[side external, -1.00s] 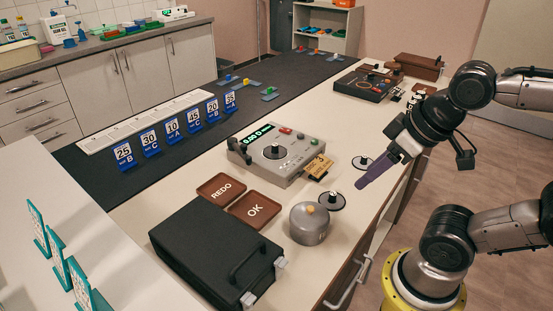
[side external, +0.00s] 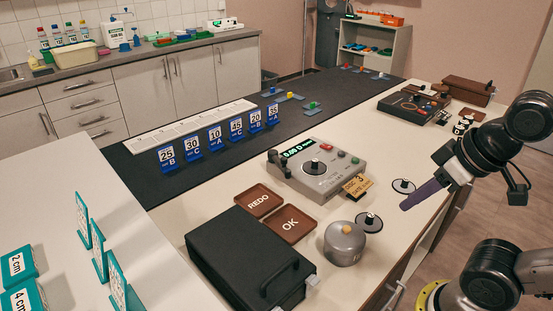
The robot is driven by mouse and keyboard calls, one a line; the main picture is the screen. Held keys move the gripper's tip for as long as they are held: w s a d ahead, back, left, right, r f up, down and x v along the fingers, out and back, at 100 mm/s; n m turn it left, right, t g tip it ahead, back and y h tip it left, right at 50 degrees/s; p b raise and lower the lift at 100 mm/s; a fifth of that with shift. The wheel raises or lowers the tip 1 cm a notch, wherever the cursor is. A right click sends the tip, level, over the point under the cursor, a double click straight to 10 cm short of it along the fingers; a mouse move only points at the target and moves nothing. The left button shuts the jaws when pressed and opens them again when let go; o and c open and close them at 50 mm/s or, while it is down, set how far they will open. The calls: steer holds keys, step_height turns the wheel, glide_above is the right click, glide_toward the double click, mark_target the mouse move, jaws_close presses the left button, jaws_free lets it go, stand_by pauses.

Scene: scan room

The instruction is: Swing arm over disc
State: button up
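In the side external view a grey device (side external: 330,185) stands on the white counter. It has a green-lit display, a round black disc with a knob (side external: 313,167) on top, red and green buttons, and a dark arm-like part (side external: 279,163) at its left end. A yellow card (side external: 358,186) marked "DISC 3" sits at its front right. Loose black discs with knobs lie on the counter, one near the card (side external: 403,186) and one farther forward (side external: 369,222). My gripper (side external: 411,203), with purple fingers, hangs right of the device, apart from it. The fingers overlap in view, so their opening is hidden.
A grey pot-like container (side external: 344,245), a black case (side external: 240,258) and brown REDO (side external: 258,201) and OK (side external: 290,224) trays stand in front of the device. Numbered blue cards (side external: 236,129) line the dark mat behind. A dark box device (side external: 413,105) is at the far right.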

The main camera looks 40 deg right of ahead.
steer(key=shift+d+r+m, duration=0.25)
steer(key=shift+r+m, duration=0.05)
steer(key=shift+m, duration=0.1)
steer(key=shift+c, duration=1.1)
steer(key=shift+m+h, duration=0.6)
steer(key=shift+m, duration=0.2)
steer(key=w+r, duration=0.1)
steer(key=w+d+r, duration=0.2)
steer(key=r, duration=0.1)
steer(key=shift+r, duration=0.1)
jaws_close()
steer(key=w+d+r+m+h, duration=0.1)
steer(key=w+r+h, duration=0.15)
steer(key=w, duration=0.75)
steer(key=w+d+r+m+h, duration=0.1)
steer(key=w+r+m, duration=0.15)
steer(key=w, duration=0.75)
steer(key=w+a+f+n+g+h, duration=0.1)
steer(key=w+a+f, duration=0.3)
steer(key=w+f, duration=0.4)
steer(key=w+a+f+n+g, duration=0.1)
steer(key=w+a+f+n, duration=0.1)
steer(key=w+a+f, duration=0.3)
step_height(320, 180, down, 3)
steer(key=w, duration=0.3)
steer(key=shift+f+h, duration=0.15)
steer(key=shift+h, duration=0.2)
